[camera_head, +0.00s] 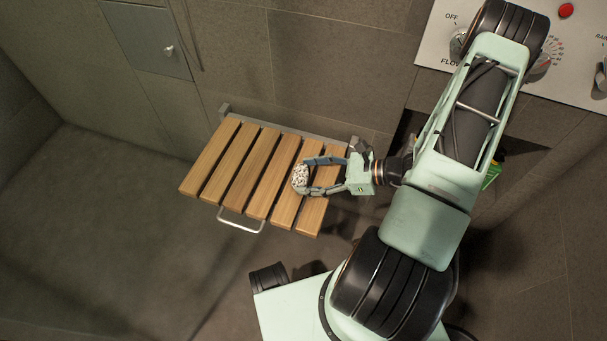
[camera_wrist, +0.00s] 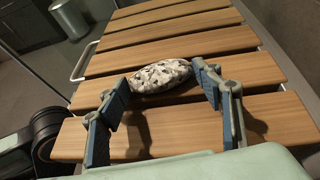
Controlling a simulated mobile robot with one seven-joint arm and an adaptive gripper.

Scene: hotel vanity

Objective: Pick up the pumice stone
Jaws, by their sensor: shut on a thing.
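The pumice stone (camera_head: 300,178) is a speckled white and dark oval at the right part of a slatted wooden shower seat (camera_head: 229,163). In the wrist view the stone (camera_wrist: 160,76) lies crosswise between the two fingers. My gripper (camera_head: 306,175) reaches over the seat from the right. Its blue-grey fingertips in the wrist view (camera_wrist: 161,88) press on the stone's two ends, so it is shut on the stone. I cannot tell whether the stone rests on the slats or is slightly above them.
The seat is fixed to a tiled wall, with a metal bar (camera_head: 241,221) at its front edge. A control panel (camera_head: 560,55) with knobs is at the upper right. A silver cylinder (camera_wrist: 69,18) stands beyond the seat. Open floor (camera_head: 110,230) lies to the left.

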